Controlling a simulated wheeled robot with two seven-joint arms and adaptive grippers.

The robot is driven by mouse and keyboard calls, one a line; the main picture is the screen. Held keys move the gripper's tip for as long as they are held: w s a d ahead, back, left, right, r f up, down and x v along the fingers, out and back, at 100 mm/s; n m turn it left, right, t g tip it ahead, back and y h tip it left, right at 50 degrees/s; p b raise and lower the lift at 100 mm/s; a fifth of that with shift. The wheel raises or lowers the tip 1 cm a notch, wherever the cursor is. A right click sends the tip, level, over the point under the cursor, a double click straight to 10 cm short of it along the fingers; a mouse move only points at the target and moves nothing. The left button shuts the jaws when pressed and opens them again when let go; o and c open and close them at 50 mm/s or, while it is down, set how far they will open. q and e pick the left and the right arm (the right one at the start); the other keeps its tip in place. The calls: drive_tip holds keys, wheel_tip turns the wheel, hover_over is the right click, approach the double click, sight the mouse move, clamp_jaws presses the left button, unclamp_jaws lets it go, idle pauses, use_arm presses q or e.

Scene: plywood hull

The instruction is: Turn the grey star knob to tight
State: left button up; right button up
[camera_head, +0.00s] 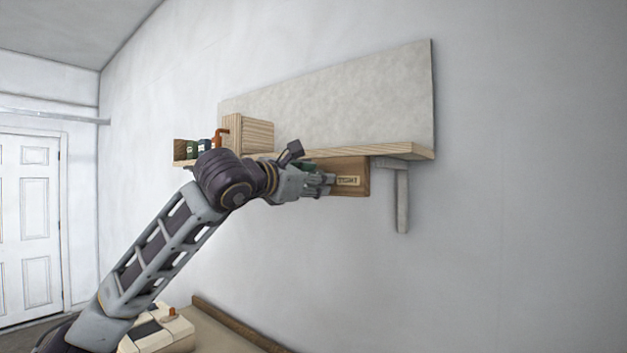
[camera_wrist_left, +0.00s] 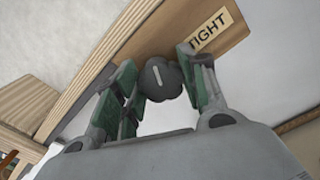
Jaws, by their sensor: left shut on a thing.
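The dark grey star knob (camera_wrist_left: 163,84) sits between the green-padded fingers of my left gripper (camera_wrist_left: 158,72) in the left wrist view. It has a short pale line on its face. The fingers are shut on it from both sides. Beside it, a cream label reading TIGHT (camera_wrist_left: 212,32) is on the wooden panel (camera_wrist_left: 160,30). In the head view my left gripper (camera_head: 326,184) reaches the panel under the shelf, just left of the label (camera_head: 348,181), and hides the knob. My right gripper is in neither view.
A wooden shelf (camera_head: 400,152) runs just above my gripper, with a grey bracket (camera_head: 402,195) to the right. A wooden block (camera_head: 250,133) and small dark containers (camera_head: 198,148) stand on the shelf's left. A bench (camera_head: 215,330) lies below. The wall at right is clear.

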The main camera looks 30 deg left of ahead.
use_arm(q)
drive_tip(key=m, duration=0.6)
drive_tip(key=m+p, duration=0.1)
drive_tip(key=m, duration=0.5)
drive_tip(key=shift+d+f+m, duration=0.15)
drive_tip(key=shift+f+m, duration=0.05)
drive_tip(key=shift+m, duration=0.1)
idle(0.4)
drive_tip(key=o, duration=0.7)
drive_tip(key=shift+s, duration=0.2)
drive_tip(key=shift+s+a, duration=0.15)
drive_tip(key=shift+s, duration=1.75)
drive_tip(key=shift+s+a, duration=0.2)
drive_tip(key=shift+s, duration=1.75)
drive_tip(key=shift+s+a, duration=0.15)
drive_tip(key=shift+s, duration=1.75)
